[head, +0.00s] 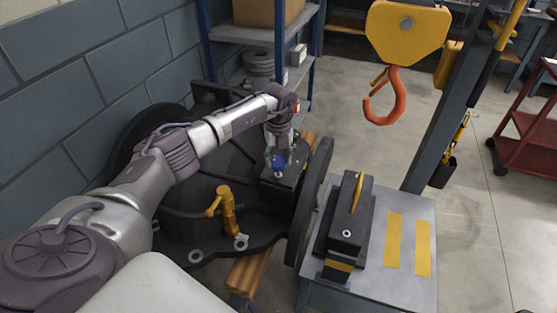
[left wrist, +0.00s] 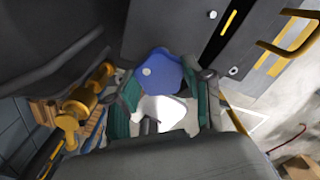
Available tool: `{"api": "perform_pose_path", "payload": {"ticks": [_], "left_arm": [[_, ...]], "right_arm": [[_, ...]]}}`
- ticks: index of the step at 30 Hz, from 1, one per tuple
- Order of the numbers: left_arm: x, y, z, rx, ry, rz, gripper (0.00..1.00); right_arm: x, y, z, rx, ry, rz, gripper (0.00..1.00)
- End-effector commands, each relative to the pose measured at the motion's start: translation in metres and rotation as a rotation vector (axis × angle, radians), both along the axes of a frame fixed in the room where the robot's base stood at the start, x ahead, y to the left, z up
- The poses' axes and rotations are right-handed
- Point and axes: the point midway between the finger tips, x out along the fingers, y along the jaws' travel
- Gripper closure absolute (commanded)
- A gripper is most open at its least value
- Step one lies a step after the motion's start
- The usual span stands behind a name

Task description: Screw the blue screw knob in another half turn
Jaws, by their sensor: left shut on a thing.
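The blue screw knob (head: 279,161) sits on a dark block on the black casing (head: 180,175), right of the casing's middle. My left gripper (head: 279,155) reaches down to it from above and is shut on it. In the left wrist view the blue knob (left wrist: 160,72) shows between the two fingers with green pads (left wrist: 162,100). The fingers and wrist hide part of the knob, and its thread is not visible. My right gripper is in neither view.
A yellow valve-like fitting (head: 228,210) stands on the casing, left of the knob. A grey table (head: 410,220) with a dark block (head: 346,230) stands to the right. An orange hook (head: 387,97) hangs beyond it. Open floor lies behind the table.

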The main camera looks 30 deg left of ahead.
Motion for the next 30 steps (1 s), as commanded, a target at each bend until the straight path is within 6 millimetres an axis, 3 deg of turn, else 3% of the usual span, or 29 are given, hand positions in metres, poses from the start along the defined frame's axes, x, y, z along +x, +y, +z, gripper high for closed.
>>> {"api": "perform_pose_path", "payload": {"ticks": [30], "left_arm": [[0.001, 0.0, 0.0, 0.001, -0.004, -0.943, 0.84]], "right_arm": [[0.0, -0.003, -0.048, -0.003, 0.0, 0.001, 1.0]]}}
